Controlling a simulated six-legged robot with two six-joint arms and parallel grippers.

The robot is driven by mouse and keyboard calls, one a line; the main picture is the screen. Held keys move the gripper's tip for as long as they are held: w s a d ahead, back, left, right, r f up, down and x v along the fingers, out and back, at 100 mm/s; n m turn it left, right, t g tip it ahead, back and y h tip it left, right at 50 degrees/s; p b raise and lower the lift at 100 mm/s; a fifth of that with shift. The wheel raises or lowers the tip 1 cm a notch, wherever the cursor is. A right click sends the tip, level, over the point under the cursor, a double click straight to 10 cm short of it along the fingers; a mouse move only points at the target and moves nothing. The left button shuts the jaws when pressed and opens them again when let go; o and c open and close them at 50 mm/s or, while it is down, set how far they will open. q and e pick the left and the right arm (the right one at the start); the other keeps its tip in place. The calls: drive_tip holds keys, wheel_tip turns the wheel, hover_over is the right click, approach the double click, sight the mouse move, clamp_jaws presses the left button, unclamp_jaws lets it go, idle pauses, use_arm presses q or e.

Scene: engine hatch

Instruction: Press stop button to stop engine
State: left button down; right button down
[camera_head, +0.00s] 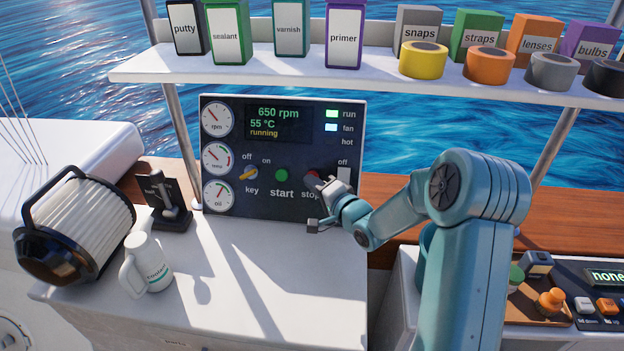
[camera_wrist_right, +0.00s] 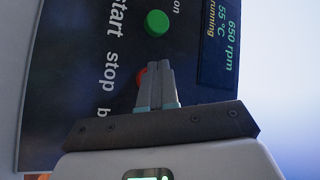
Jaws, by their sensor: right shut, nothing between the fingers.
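The engine panel (camera_head: 248,190) stands upright at the back of the white counter, its display (camera_head: 277,122) reading 650 rpm, 55 °C, running. The red stop button (camera_head: 312,178) is right of the green start button (camera_head: 281,175) and partly hidden by my right gripper (camera_head: 318,185). In the right wrist view, the shut, empty fingers (camera_wrist_right: 155,72) overlap the red stop button (camera_wrist_right: 141,77), with the green start button (camera_wrist_right: 157,23) above. I cannot tell whether the fingertips touch the stop button. My left gripper is not in view.
The key switch (camera_head: 250,173) is left of start. A shelf (camera_head: 290,70) with boxes and tape rolls runs above the panel. The counter's middle is clear.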

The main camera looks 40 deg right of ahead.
drive_tip(key=shift+w+d+f+b, duration=0.3)
drive_tip(key=shift+w+d+f, duration=0.15)
drive_tip(key=shift+d, duration=0.2)
idle(1.1)
drive_tip(key=shift+a+r, duration=0.15)
drive_tip(key=shift+s+a+r, duration=0.4)
drive_tip(key=shift+s+a, duration=0.25)
drive_tip(key=shift+a, duration=0.1)
drive_tip(key=s+a+r, duration=0.2)
drive_tip(key=s+a, duration=0.1)
drive_tip(key=shift+a, duration=0.25)
idle(0.4)
drive_tip(key=shift+w, duration=0.1)
idle(0.5)
